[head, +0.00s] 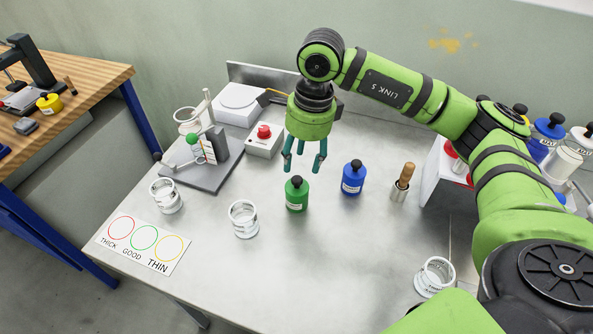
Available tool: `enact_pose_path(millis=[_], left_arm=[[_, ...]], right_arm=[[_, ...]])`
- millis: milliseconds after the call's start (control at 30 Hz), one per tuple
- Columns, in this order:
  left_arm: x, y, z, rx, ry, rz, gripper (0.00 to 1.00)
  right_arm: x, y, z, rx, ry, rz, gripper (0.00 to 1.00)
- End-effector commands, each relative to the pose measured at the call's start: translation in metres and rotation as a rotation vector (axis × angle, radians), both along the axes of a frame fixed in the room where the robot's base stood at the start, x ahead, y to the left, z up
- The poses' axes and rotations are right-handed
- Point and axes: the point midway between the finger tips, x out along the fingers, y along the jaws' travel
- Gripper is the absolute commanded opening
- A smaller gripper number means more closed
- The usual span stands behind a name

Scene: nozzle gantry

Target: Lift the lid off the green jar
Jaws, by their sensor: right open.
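The green jar (297,197) stands upright on the metal table, with a black-knobbed lid (296,181) on it. My right gripper (304,168) points down above and slightly behind the green jar. Its teal fingers are spread, with nothing between them, and they look apart from the lid. How high the fingertips are over the lid is hard to tell. My left gripper is not in view.
A blue jar (353,178) stands right of the green jar, and a wooden-handled tool in a metal cup (401,183) beyond it. A clear cup (243,219) is to the left. A red-button box (264,140) stands behind. The table front is mostly clear.

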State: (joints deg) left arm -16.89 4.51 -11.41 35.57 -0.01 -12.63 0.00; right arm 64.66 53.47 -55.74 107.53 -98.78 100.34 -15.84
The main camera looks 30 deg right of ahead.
Motion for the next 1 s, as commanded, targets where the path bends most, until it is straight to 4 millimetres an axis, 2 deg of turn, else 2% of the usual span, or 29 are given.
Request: enact_pose_path(millis=[133,300,400,500,700,733,767,867,900,1000], left_arm=[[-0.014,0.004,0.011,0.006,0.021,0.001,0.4],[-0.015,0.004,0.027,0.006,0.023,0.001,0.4],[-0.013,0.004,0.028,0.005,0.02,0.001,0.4],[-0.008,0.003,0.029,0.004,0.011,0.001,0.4],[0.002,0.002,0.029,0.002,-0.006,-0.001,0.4],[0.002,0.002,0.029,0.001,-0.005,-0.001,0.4],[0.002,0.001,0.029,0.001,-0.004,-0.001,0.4],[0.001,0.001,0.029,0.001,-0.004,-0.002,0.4],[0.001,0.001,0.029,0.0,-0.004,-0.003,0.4],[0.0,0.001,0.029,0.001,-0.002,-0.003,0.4]], right_arm=[[0.001,0.001,-0.014,0.0,0.006,0.0,0.51],[0.006,0.003,-0.039,0.001,0.007,-0.001,0.51],[0.007,0.005,-0.053,0.002,0.005,0.0,0.51],[0.008,0.006,-0.06,0.004,0.003,-0.001,0.51],[0.008,0.006,-0.061,0.003,0.002,-0.001,0.51],[0.008,0.006,-0.061,0.003,0.002,-0.001,0.47],[0.008,0.006,-0.061,0.003,0.002,-0.001,0.36],[0.008,0.006,-0.061,0.003,0.002,-0.001,0.15],[0.008,0.006,-0.061,0.003,0.002,-0.001,0.11],[0.008,0.006,-0.061,0.003,0.002,-0.001,0.11]])
